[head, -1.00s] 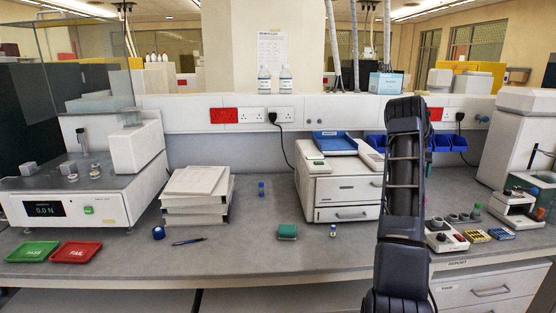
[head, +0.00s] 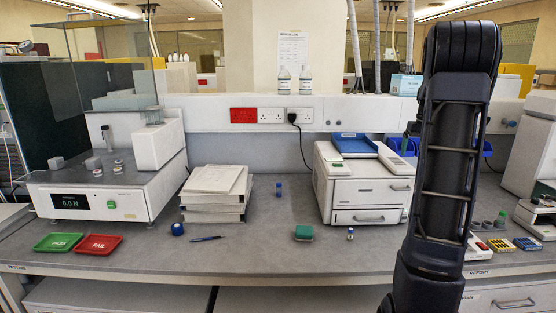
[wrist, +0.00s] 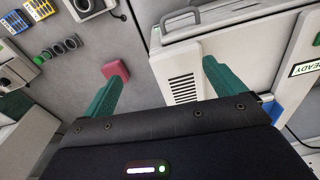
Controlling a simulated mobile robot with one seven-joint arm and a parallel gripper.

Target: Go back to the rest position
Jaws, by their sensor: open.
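My gripper (wrist: 163,70) shows in the wrist view as two green fingers set wide apart, with nothing between them. It is open over the bench, beside the white cabinet-like machine (wrist: 245,50). A small pinkish-red block (wrist: 115,69) lies on the grey bench just past the left fingertip in the picture; no grip on it shows.
Bare bench lies along the front edge.

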